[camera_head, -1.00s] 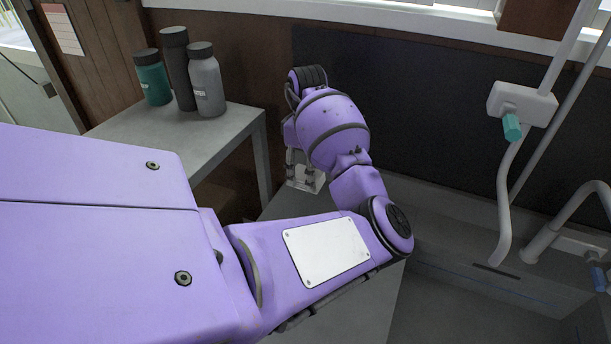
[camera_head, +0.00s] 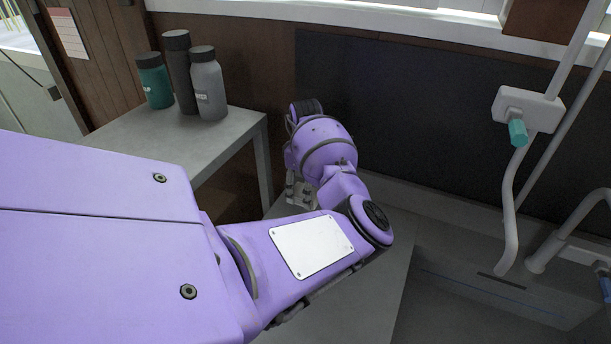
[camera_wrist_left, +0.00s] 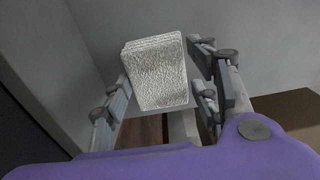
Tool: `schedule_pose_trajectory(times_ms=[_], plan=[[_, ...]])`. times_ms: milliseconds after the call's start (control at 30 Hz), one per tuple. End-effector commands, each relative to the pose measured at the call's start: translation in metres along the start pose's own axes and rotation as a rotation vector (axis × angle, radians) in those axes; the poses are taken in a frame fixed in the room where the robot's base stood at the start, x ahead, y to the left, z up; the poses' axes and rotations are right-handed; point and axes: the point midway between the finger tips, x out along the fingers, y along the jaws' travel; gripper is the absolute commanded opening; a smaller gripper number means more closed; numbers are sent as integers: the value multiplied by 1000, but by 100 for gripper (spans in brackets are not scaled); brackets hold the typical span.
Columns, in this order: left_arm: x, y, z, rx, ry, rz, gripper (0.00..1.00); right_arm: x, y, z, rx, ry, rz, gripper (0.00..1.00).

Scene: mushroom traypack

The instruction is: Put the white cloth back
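The white cloth (camera_wrist_left: 158,72) is a folded, textured block in the left wrist view. In the head view my left gripper (camera_head: 300,192) points down beyond my bent purple arm, beside the grey table's right end and above a grey surface. The arm hides part of it there, and the cloth is hard to make out. My right gripper is not in view.
A grey side table (camera_head: 225,140) carries a green bottle (camera_head: 155,82), a dark bottle (camera_head: 180,70) and a grey bottle (camera_head: 208,85). A sink basin (camera_head: 480,290) with pipes and a tap (camera_head: 590,215) is at right. A dark panel (camera_head: 410,100) stands behind.

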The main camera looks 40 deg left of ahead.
Motion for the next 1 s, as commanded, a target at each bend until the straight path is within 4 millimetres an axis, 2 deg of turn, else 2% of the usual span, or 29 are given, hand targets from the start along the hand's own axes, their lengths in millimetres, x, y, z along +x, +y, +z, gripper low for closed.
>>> schedule_pose_trajectory(times_ms=[67, 367, 467, 567, 900, 1000], plan=[[0, 0, 0, 0, 0, -1, 69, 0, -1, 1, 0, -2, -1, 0], [-1, 0, 0, 0, 0, 0, 69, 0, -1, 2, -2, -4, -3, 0], [-7, 0, 0, 0, 1, 1, 69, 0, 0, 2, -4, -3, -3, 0], [-22, 1, -1, -1, 2, 4, 69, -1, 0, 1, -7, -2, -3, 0], [-92, 1, 0, 0, 2, 4, 69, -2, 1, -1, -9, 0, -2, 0], [-106, 1, -1, -1, 2, 3, 69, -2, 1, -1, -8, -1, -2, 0]])
